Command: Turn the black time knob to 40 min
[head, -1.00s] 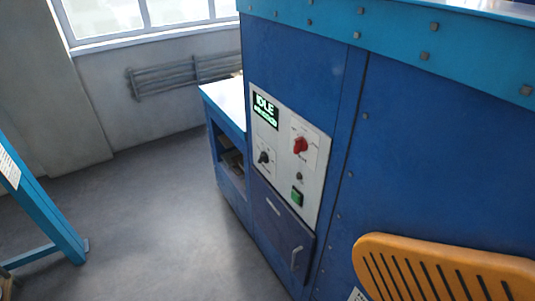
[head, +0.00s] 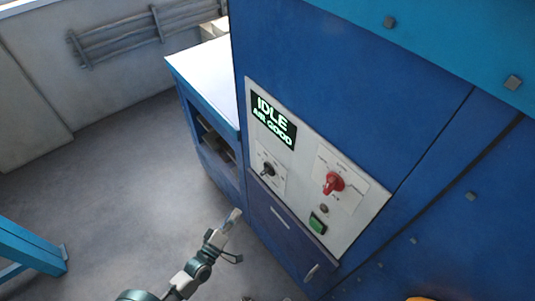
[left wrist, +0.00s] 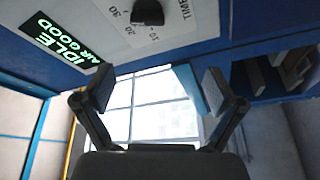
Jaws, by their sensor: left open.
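The black time knob (head: 267,169) sits on the left of the white control panel (head: 349,228), below the display (head: 273,122), which reads IDLE and AIR GOOD. In the left wrist view the black knob (left wrist: 147,13) is at the top edge, partly cut off, beside the word TIME and printed numbers including 10, 20 and 30. Its exact setting is too unclear to tell. My left gripper (head: 233,220) is below and left of the panel, apart from the knob. In the left wrist view its two fingers (left wrist: 155,90) are spread and empty. My right gripper is not in view.
A red knob (head: 333,184) and a green button (head: 317,222) are on the panel's right side. A drawer handle (head: 312,272) sticks out below. A blue bench (head: 204,75) with a light top stands left of the machine.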

